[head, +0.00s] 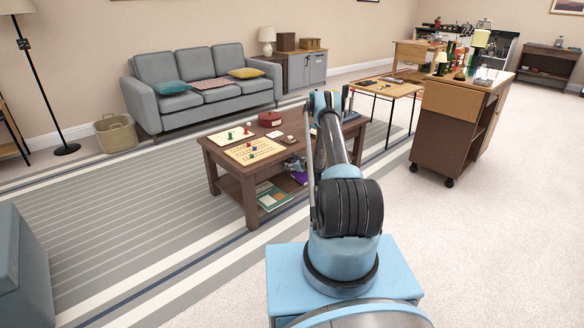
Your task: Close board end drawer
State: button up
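The dark brown coffee table (222,155) stands on the striped rug, beyond my arm. Two game boards lie on its top toward the left end: a white one (229,136) and a tan one (256,150) with small coloured pieces. I cannot make out a drawer or its handle on the sides that show. My arm rises in front of the table's right part and hides some of it. My gripper is around the arm's far end, by the table's right end; its fingers are not clear, nor is any contact.
A round red box (270,119) is on the table; books (272,196) lie on its lower shelf. A grey sofa (204,86) stands behind. A wheeled brown cabinet (449,131) and a light wooden table (389,87) stand to the right. Carpet is clear at front right.

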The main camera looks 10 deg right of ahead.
jog(key=shift+s+a+r, duration=0.1)
jog(key=v, duration=0.7)
jog(key=shift+s, duration=0.1)
dwell(0.4)
